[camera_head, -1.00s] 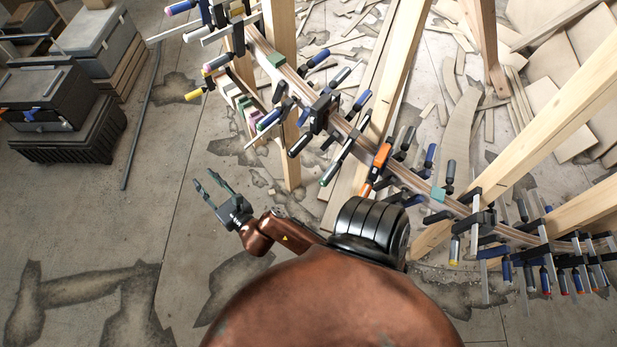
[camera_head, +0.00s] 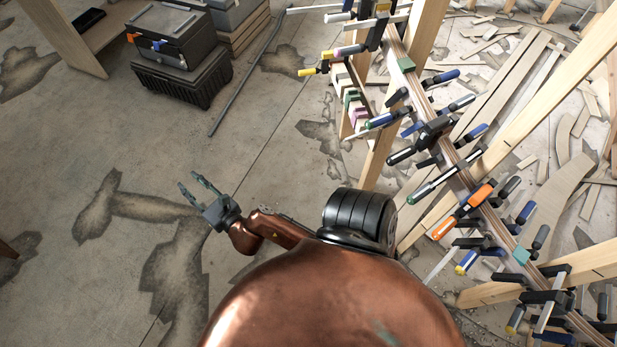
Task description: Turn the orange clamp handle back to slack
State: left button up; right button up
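The orange clamp sits on the curved laminated stringer at the right of the head view. One orange part (camera_head: 480,195) lies against the stringer, and the orange handle (camera_head: 444,228) points down and left from it. I cannot tell how tight it is.
The stringer (camera_head: 457,168) carries many other clamps with blue, black and green handles and stands among wooden posts (camera_head: 415,35). Wood offcuts (camera_head: 565,195) litter the floor behind. Dark cases (camera_head: 180,80) stand at upper left. The floor around my gripper is clear.

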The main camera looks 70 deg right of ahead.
aim_at(440, 233)
jog(key=u, duration=0.9)
jog(key=i, duration=1.2)
jog(key=z, duration=4)
jog(key=k, duration=0.1)
jog(key=z, duration=0.5)
jog(key=i, duration=0.35)
jog(key=u, duration=0.2)
